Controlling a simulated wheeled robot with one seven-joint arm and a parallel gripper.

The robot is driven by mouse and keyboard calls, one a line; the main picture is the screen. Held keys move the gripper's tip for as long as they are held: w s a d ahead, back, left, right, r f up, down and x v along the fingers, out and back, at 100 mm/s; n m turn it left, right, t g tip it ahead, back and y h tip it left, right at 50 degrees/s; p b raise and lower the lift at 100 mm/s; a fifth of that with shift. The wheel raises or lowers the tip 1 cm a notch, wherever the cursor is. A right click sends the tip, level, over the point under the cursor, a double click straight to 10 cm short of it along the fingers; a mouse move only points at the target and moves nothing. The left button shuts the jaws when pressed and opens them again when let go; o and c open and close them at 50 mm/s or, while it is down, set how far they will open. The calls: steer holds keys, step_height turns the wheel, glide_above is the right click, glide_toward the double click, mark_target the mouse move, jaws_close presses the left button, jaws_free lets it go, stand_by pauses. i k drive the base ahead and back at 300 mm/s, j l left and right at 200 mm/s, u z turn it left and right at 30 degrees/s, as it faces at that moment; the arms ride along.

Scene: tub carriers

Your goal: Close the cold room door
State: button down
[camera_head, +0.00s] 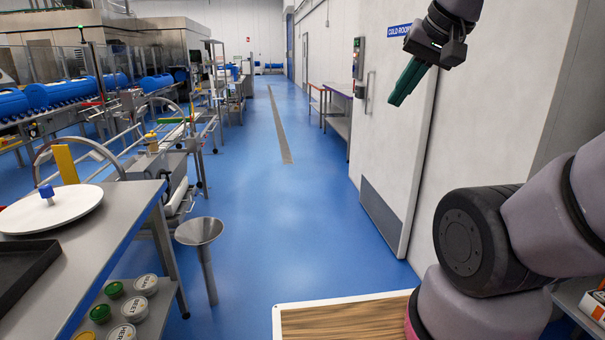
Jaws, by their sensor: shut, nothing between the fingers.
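The cold room door (385,150) is a tall white panel along the wall on the right, with a grey kick plate (382,217) at its foot. Its thick near edge stands out from the wall. An upright handle (367,90) is near its far edge. I cannot tell from here how far the door stands open; no opening shows clearly. My gripper (397,98) is at the upper right, with its green fingers shut and empty, pointing down and left. It overlaps the door in the picture, to the right of the handle; contact cannot be told.
A blue "COLD ROOM" sign (398,31) and a control box (358,58) are near the door. A steel bench (338,122) stands beyond it. At left are a steel table (110,222) and a funnel-topped stand (199,232). The blue floor (275,225) between is clear.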

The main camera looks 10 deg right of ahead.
mark_target(396, 139)
steer(key=i+j+z, duration=0.15)
steer(key=i+z, duration=0.35)
steer(key=i+j+z, duration=0.5)
steer(key=i, duration=0.15)
steer(key=i+j+z, duration=0.8)
steer(key=j, duration=0.25)
steer(key=i+j+z, duration=0.35)
steer(key=j, duration=0.3)
steer(key=i+j+z, duration=0.15)
steer(key=j, duration=0.2)
steer(key=i, duration=0.25)
